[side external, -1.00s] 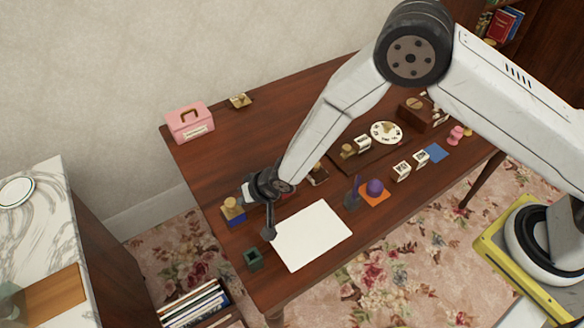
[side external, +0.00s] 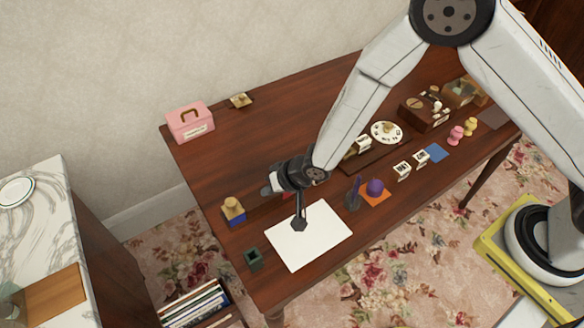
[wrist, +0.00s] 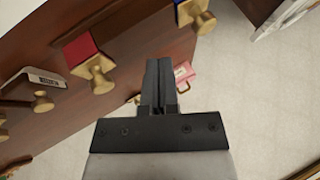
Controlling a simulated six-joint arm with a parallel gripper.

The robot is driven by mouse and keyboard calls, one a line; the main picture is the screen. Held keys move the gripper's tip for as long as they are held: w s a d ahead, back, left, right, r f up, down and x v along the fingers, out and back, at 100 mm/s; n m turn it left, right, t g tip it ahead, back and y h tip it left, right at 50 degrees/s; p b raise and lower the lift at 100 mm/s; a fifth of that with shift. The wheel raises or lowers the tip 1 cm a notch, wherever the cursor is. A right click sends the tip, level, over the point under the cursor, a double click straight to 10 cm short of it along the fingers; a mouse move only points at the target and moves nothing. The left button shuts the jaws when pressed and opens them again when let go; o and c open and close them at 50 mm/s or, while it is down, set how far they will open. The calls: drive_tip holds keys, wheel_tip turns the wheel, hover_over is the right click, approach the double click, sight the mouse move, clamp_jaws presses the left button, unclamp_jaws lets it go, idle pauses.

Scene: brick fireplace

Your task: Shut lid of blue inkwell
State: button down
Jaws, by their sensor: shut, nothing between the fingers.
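The blue inkwell (side external: 236,220) stands near the left end of the desk. The shut fingers also show in the wrist view (wrist: 158,65).
A red inkwell (wrist: 80,50) with a brass knob is nearby, mostly hidden by my gripper in the side view. A dark green cup (side external: 253,258) stands at the front left, beside the white paper (side external: 320,245). A purple ball (side external: 375,187) is right. The back left has a pink box (side external: 190,123).

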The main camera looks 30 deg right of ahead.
drive_tip(key=v, duration=0.6)
drive_tip(key=shift+d, duration=0.1)
drive_tip(key=s+d+r+g+h, duration=0.1)
drive_tip(key=d+r+h, duration=0.1)
drive_tip(key=d+r, duration=0.35)
drive_tip(key=s+d+r+h, duration=0.1)
drive_tip(key=s+d+r, duration=0.1)
drive_tip(key=d, duration=0.7)
drive_tip(key=s+d+r+n+g+h, duration=0.1)
drive_tip(key=s+d+r, duration=0.3)
drive_tip(key=s+d, duration=0.4)
drive_tip(key=shift+s+d+n+g, duration=0.3)
drive_tip(key=shift+s+n+g, duration=0.1)
drive_tip(key=shift+s+g, duration=0.3)
drive_tip(key=shift+r, duration=0.1)
